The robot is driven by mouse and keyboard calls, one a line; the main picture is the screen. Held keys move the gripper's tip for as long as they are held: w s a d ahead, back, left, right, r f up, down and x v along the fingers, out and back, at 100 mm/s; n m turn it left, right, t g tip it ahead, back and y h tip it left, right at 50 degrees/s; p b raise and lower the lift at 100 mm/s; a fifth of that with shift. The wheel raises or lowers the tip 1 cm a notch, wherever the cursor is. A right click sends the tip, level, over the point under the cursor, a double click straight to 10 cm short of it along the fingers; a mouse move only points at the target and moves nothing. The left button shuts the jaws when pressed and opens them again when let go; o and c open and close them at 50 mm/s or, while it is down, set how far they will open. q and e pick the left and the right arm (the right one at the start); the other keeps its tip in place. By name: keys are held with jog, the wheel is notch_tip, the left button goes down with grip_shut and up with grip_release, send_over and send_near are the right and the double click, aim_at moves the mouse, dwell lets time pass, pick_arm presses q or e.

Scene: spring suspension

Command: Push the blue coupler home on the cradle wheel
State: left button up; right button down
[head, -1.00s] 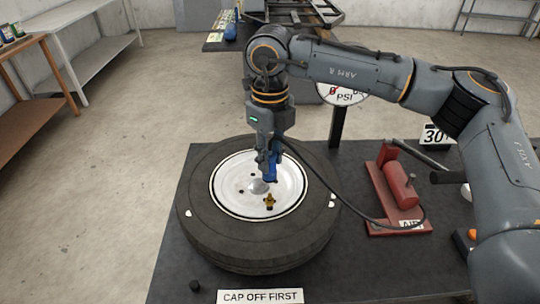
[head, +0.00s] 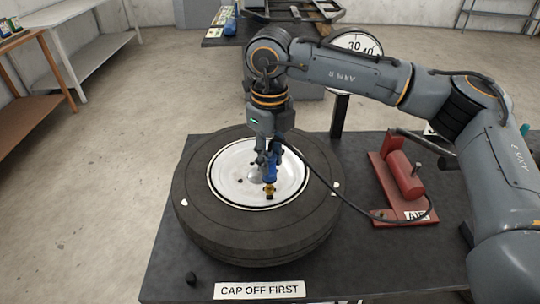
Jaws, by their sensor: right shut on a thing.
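The wheel (head: 205,218) lies flat on the dark table, a black tyre around a white rim. A brass valve stem (head: 269,191) stands up from the front part of the rim. My right gripper (head: 268,150) points down over the rim, shut on the blue coupler (head: 270,172). The coupler is upright, its lower end in line with the top of the brass stem and seeming to meet it. I cannot tell how far it sits on the stem. The gripper partly hides the coupler's upper part. My left gripper is not in view.
A black hose (head: 330,185) runs from the coupler to a red pump (head: 404,178) on the right. A round gauge (head: 355,46) stands on a post behind my right arm. A "CAP OFF FIRST" sign (head: 259,290) and a small black cap (head: 191,279) are at the front.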

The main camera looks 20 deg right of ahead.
jog(key=shift+f+b, duration=1)
jog(key=shift+f, duration=0.2)
jog(key=c, duration=1)
grip_release()
jog(key=shift+r, duration=0.15)
jog(key=shift+r+p, duration=1.9)
jog(key=shift+r, duration=1.5)
jog(key=shift+f, duration=0.1)
